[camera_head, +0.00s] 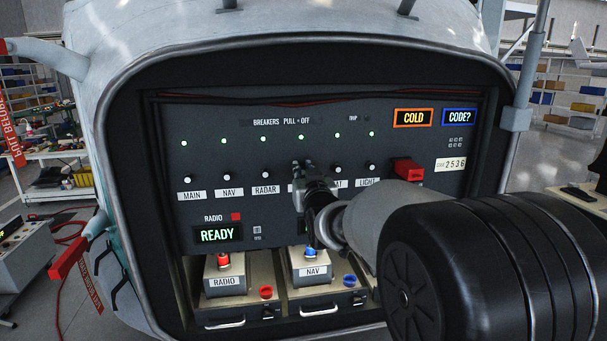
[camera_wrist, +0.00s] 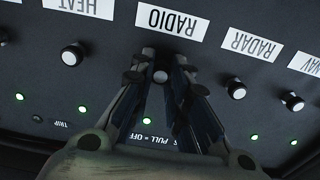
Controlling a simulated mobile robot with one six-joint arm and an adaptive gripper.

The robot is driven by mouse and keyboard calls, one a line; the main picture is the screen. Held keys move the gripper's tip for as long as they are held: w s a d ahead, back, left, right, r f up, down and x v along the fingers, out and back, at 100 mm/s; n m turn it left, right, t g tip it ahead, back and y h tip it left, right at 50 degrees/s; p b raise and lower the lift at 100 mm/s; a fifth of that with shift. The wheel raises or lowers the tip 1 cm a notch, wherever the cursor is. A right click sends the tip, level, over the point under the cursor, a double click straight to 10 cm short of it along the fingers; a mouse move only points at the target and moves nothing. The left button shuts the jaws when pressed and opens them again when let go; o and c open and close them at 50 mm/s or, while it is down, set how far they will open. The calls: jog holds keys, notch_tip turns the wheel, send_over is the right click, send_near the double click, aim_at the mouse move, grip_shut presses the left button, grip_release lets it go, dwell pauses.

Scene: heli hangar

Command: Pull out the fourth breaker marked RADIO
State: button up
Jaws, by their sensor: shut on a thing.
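The breaker panel (camera_head: 230,140) carries a row of white-tipped knobs with white labels: MAIN, NAV, RADAR, one mostly hidden, one partly hidden, and LIGHT. My gripper (camera_head: 301,168) is at the fourth place and covers its knob and label in the head view. In the wrist view, which shows the panel upside down, my gripper (camera_wrist: 161,68) is shut on the RADIO breaker knob (camera_wrist: 160,77), with a finger on each side. The RADIO label (camera_wrist: 168,21) is just past the fingertips. A lit green lamp (camera_wrist: 147,121) shows in line with this knob.
The HEAT knob (camera_wrist: 72,55) and RADAR knob (camera_wrist: 236,89) flank my fingers with gaps. A red handle (camera_head: 407,171) sticks out at the right. Below are the RADIO box (camera_head: 224,283) and NAV box (camera_head: 312,271). A display (camera_head: 217,235) reads READY; the frame (camera_head: 115,230) surrounds the bay.

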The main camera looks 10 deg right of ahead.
jog(key=shift+s, duration=0.1)
grip_shut()
jog(key=shift+s+f+b, duration=0.1)
jog(key=shift+b, duration=0.4)
jog(key=shift+s+b, duration=0.7)
jog(key=shift+w, duration=0.1)
jog(key=shift+o, duration=1.8)
grip_release()
jog(key=shift+o, duration=1.4)
jog(key=shift+s, duration=0.2)
jog(key=shift+o, duration=0.8)
jog(key=shift+w, duration=0.1)
